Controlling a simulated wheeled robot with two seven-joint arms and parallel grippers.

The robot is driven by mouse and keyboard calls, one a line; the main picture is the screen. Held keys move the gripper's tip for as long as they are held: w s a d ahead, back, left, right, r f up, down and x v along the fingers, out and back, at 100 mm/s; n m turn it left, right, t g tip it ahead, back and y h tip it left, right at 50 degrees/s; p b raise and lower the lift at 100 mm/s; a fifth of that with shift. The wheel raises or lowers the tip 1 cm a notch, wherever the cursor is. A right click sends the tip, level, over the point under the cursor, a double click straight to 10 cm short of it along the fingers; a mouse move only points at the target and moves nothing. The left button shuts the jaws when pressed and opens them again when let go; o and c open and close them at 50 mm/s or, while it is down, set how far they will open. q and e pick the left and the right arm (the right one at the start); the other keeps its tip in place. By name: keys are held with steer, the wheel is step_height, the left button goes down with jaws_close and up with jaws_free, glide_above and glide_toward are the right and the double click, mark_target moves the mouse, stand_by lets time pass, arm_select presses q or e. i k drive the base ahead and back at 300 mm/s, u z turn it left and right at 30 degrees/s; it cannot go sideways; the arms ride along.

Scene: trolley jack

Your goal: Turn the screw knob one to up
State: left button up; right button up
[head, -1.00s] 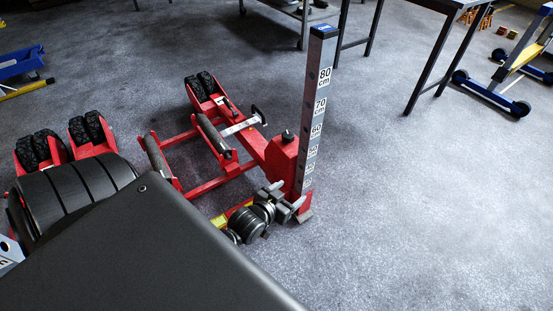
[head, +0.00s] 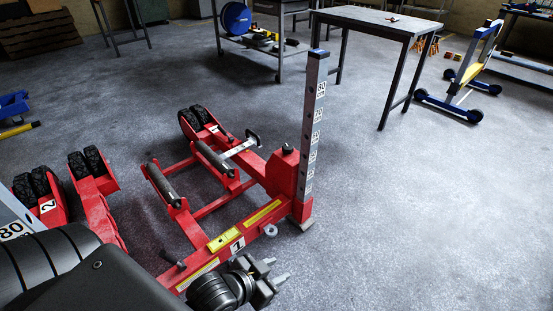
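The red trolley jack (head: 212,190) stands on the floor left of centre, marked with a "1" label (head: 237,245). A black knob (head: 288,149) sits upright on its red block beside the tall grey measuring post (head: 312,130). I cannot tell for certain that this is screw knob one. A round grey part (head: 270,231) shows low on the frame near the post. My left gripper (head: 276,271) is at the bottom centre, with its fingers pointing right and apart, empty. It is in front of the jack and well clear of the black knob. My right gripper is out of view.
A second red jack part (head: 97,200) with black wheels stands at the left. A table (head: 380,22) and a wheeled blue and yellow stand (head: 466,80) are at the back. The floor right of the post is clear.

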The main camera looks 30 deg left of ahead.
mark_target(287, 149)
steer(key=u, duration=0.3)
steer(key=i, duration=1.25)
steer(key=z, duration=0.3)
